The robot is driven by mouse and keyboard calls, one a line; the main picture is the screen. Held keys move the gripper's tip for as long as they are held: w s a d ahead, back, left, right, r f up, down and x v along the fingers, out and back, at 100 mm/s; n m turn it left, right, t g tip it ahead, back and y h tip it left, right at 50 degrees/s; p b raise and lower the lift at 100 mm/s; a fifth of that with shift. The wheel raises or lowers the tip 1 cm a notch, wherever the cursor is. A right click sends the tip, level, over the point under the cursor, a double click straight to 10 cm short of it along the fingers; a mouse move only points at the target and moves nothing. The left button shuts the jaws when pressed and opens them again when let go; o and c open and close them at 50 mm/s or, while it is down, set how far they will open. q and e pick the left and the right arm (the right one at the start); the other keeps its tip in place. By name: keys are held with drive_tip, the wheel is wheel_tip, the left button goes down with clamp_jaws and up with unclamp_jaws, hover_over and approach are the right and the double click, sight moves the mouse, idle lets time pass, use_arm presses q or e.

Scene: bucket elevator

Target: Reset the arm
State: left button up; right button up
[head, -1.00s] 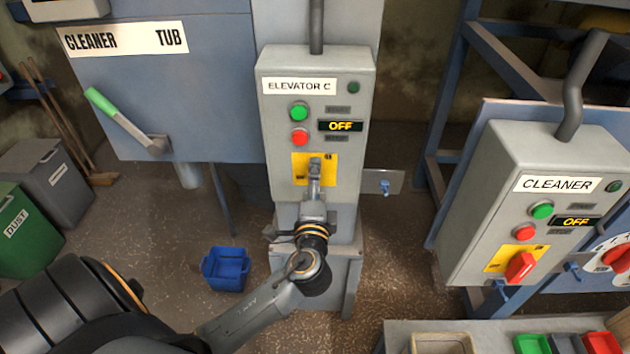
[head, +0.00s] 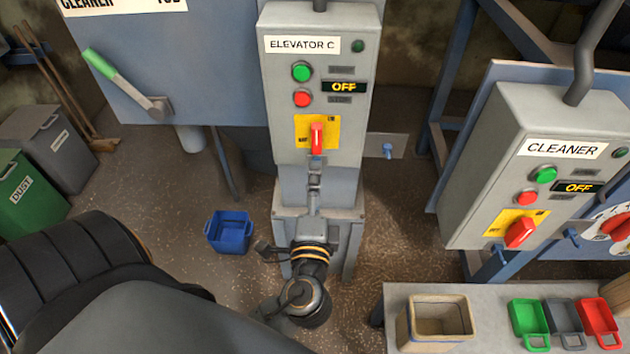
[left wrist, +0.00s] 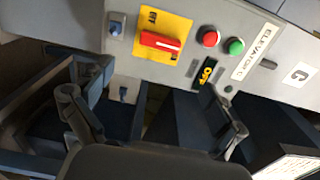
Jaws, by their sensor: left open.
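The ELEVATOR C control box (head: 350,110) stands ahead of me, with a green button, a red button and a display reading OFF. Its red rotary handle (head: 317,139) points upright on a yellow plate; it also shows in the left wrist view (left wrist: 160,41). My left gripper (head: 315,178) is below the handle in the head view. In the left wrist view the fingers (left wrist: 155,112) are spread wide with nothing between them, apart from the handle. My right gripper is not in view.
The CLEANER box (head: 540,165), also reading OFF, stands right. A bench (head: 392,300) with a tan bin (head: 437,322) and small coloured scoops is at lower right. A blue bucket (head: 229,232) sits on the floor. A green-handled lever (head: 125,82) is upper left.

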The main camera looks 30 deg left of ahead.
use_arm(q)
drive_tip(key=shift+f, duration=0.1)
drive_tip(key=s+d+f+g+h+b, duration=0.1)
drive_tip(key=s+d+f+g+h, duration=0.15)
drive_tip(key=f, duration=1.45)
drive_tip(key=s+d+f+g+h, duration=0.1)
drive_tip(key=f+g+h, duration=0.3)
drive_tip(key=f, duration=1.4)
drive_tip(key=s+f+n+g+h+b, duration=0.1)
drive_tip(key=s+f+n+g+h, duration=0.2)
drive_tip(key=s+f, duration=1)
drive_tip(key=s+f+n+g, duration=0.2)
drive_tip(key=s+f+n, duration=0.1)
drive_tip(key=s+f, duration=0.3)
drive_tip(key=s+a+f+n+g, duration=0.1)
drive_tip(key=s+f+n+g, duration=0.1)
drive_tip(key=s+f, duration=0.4)
drive_tip(key=s+n, duration=0.1)
drive_tip(key=s, duration=0.3)
drive_tip(key=shift+s+a+f+g+b, duration=0.2)
drive_tip(key=shift+s+a+g+b, duration=0.1)
drive_tip(key=shift+s+g+b, duration=0.1)
